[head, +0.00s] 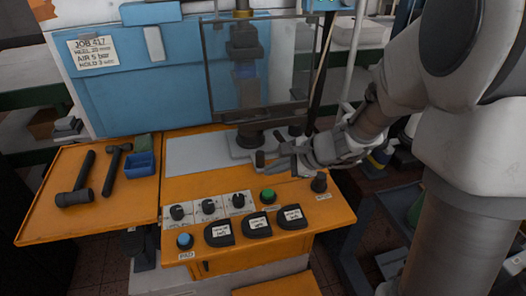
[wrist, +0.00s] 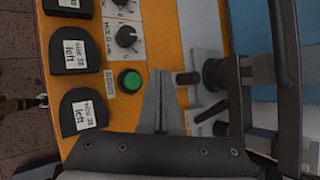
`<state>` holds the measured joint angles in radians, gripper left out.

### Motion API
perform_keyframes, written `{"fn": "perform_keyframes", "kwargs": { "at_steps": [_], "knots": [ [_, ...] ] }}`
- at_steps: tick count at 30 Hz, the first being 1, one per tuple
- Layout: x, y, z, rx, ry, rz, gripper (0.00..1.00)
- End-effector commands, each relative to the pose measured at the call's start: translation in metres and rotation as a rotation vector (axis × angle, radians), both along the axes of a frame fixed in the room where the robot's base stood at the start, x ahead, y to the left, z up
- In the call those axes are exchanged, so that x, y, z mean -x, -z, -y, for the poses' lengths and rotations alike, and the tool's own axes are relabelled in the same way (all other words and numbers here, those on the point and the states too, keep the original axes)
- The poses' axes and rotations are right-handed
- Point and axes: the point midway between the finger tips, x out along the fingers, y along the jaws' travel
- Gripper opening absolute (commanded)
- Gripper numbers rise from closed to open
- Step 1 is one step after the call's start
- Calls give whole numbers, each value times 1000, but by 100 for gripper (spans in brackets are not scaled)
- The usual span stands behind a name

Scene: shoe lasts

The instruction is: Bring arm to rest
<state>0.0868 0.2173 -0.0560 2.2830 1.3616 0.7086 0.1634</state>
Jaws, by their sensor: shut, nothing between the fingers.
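My gripper (head: 268,166) is over the right part of the orange workbench (head: 335,210), in front of the press. Its fingers point left in the head view. In the wrist view my gripper (wrist: 160,75) shows two grey fingers close together, shut and empty. The green button (head: 267,195) is just below the fingers in the head view. It also shows beside the fingertips in the wrist view (wrist: 130,80). Whether the gripper touches anything is not clear.
The press (head: 243,90) stands behind a clear guard (head: 205,70). Black labelled pieces (head: 219,235), dials (head: 209,207), a blue button (head: 185,240) and a dark knob (head: 319,183) sit on the bench. Hammers (head: 77,182) and a blue bin (head: 140,165) lie left.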

Motion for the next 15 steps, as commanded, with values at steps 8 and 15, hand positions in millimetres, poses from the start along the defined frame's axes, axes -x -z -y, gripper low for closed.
{"fn": "perform_keyframes", "kwargs": {
  "at_steps": [8, 15],
  "knots": [
    [13, -24, -5, 47, -85, 47, 0],
    [63, -81, -11, 236, -370, 185, 0]
  ]
}}
